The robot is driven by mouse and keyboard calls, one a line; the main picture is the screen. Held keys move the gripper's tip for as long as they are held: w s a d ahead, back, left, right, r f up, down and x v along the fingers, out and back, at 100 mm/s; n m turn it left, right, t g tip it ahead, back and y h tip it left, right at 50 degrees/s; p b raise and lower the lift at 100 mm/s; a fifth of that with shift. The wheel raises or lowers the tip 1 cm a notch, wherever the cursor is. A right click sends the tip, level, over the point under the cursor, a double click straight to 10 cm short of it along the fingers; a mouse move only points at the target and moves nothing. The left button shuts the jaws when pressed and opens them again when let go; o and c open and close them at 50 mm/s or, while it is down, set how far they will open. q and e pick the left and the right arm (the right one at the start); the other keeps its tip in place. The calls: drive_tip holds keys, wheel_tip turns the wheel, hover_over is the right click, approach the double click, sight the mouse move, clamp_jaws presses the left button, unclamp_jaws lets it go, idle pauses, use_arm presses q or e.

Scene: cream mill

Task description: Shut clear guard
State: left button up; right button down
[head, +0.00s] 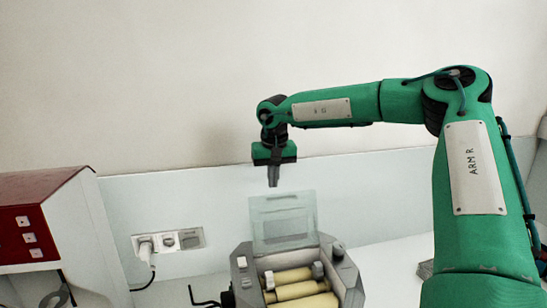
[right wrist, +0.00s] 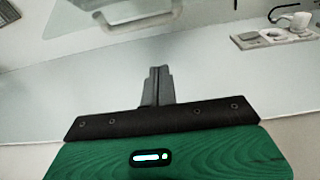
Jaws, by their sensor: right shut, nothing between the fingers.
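The clear guard (head: 283,222) is a see-through panel that stands raised, nearly upright, at the back of the grey mill (head: 243,272). The mill's cream rollers (head: 295,283) lie uncovered in front of it. My right gripper (head: 273,184) is shut and empty, pointing down. In the head view it shows just above the guard's top edge; whether it touches is hard to tell, but a gap seems to show. In the right wrist view its closed fingers (right wrist: 158,72) have nothing between them. My left gripper is out of view.
A wall socket strip (head: 168,241) with a plug is left of the mill; it also shows in the right wrist view (right wrist: 262,38). A white cabinet with a red panel (head: 32,238) stands at the far left. The pale bench (head: 395,262) is mostly clear to the right.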

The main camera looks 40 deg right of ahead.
drive_tip(key=s+a+p, duration=0.1)
drive_tip(key=s+a+f+p, duration=0.1)
drive_tip(key=s, duration=0.1)
drive_tip(key=shift+s+f+p, duration=0.1)
drive_tip(key=shift+p, duration=0.2)
drive_tip(key=shift+s, duration=0.1)
